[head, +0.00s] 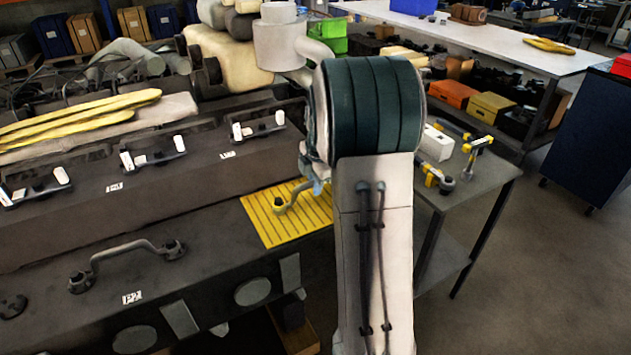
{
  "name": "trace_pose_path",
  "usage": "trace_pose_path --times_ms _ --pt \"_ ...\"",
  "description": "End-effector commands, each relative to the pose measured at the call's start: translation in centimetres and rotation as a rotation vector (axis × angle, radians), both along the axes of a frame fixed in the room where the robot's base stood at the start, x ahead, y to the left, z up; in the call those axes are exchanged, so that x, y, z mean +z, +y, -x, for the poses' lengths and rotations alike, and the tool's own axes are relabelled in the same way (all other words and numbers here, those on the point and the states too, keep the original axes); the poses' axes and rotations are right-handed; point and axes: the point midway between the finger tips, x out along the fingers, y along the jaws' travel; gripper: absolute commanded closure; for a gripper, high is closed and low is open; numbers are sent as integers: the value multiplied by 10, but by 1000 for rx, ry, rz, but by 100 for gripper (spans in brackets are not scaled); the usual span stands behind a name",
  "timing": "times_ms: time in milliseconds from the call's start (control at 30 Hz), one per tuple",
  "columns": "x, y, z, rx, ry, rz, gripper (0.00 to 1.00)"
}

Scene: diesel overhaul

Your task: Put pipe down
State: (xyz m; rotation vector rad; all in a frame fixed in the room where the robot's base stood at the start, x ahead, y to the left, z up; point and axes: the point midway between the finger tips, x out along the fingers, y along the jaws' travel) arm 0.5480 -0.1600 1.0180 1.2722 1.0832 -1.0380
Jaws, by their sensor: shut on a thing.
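A grey metal pipe (290,200) with a nut at its end shows over the yellow slatted mat (272,222) on the dark engine block. My gripper (318,186) is mostly hidden behind my own arm; only a light-blue bit of it shows beside the pipe. It is shut on the pipe. The pipe's right part is hidden, and I cannot tell whether it touches the mat or hangs just above it. A second, similar pipe (125,254) with nuts at both ends lies on the engine, left of the mat, near a white label (132,297).
White-topped fittings (153,155) line the engine's upper ledge. Yellow straps (80,118) lie at the far left. A grey side table (475,190) at right holds yellow-and-grey tools (478,146) and a white block (436,143). Open floor lies right of it, by a dark blue cabinet (592,140).

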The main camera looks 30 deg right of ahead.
Motion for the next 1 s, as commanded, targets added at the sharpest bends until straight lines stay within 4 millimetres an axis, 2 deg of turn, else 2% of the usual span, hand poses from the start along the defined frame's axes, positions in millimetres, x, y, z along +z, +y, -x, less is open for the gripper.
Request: trace_pose_path --times_ms 233,267,333,733,867,1000 --pt "-3 0 0 0 -2 1 100" --pt "-3 0 0 -1 -1 0 81" --pt "-2 0 0 -1 -1 0 62" --pt "4 0 0 0 -1 1 62" --pt "24 -1 4 -1 -6 2 62" --pt "55 -2 10 -3 -7 2 62"
